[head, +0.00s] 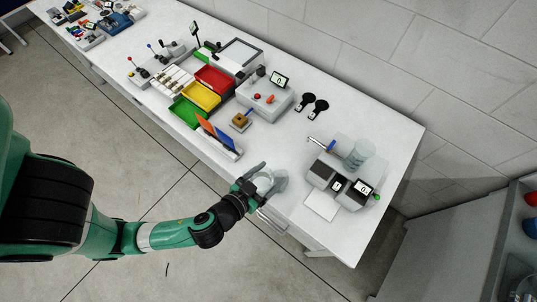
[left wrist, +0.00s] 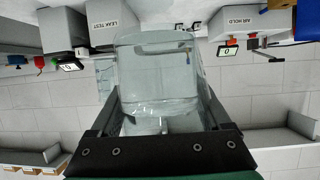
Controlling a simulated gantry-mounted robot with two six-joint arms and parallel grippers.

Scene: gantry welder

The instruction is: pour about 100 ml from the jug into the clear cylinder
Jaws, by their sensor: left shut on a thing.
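The clear jug (head: 280,180) is in my left gripper (head: 264,179), near the front edge of the white table in the head view. In the left wrist view the see-through jug (left wrist: 158,75) fills the middle, between the fingers of the left gripper (left wrist: 160,118). Clear liquid seems to show inside it; its exact level is hard to read. The clear cylinder (head: 361,150) stands upright at the right end of the table, apart from the jug and to its right. My right gripper is in neither view.
A grey station with a small display (head: 363,188) stands beside the cylinder. A white sheet (head: 321,205) lies in front of it. Left of the jug are an orange-and-blue rack (head: 217,137), a yellow bin (head: 201,95) and a grey box with a display (head: 265,97). Bare tabletop lies between jug and station.

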